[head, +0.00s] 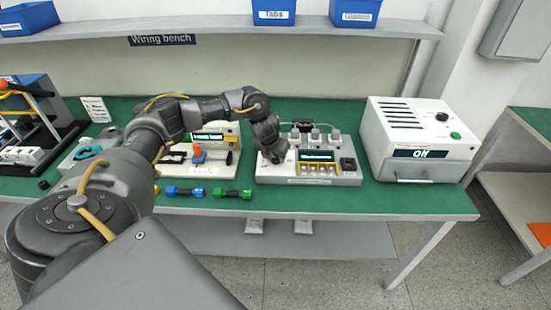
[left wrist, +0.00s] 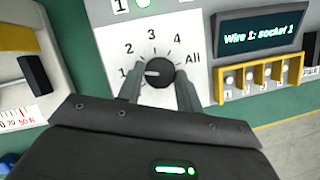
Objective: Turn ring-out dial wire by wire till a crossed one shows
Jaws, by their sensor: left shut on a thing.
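The ring-out tester (head: 306,181) is a white box on the green bench, with lead plugs along its back. Its black dial (left wrist: 159,71) shows in the left wrist view on a plate marked 1, 2, 3, 4 and All. The white pointer line faces left, towards 1. The tester's screen (left wrist: 262,36) reads "Wire 1: socket 1". My left gripper (left wrist: 159,86) is shut on the dial, one finger on each side. In the head view my left gripper (head: 275,154) is at the tester's left end and hides the dial. My right gripper is not in view.
A white oven-like box (head: 420,138) reading "Off" stands right of the tester. A white instrument (head: 212,158) stands to the left. Blue and green connectors (head: 185,192) lie at the bench front. A shelf (head: 220,31) with blue bins runs above.

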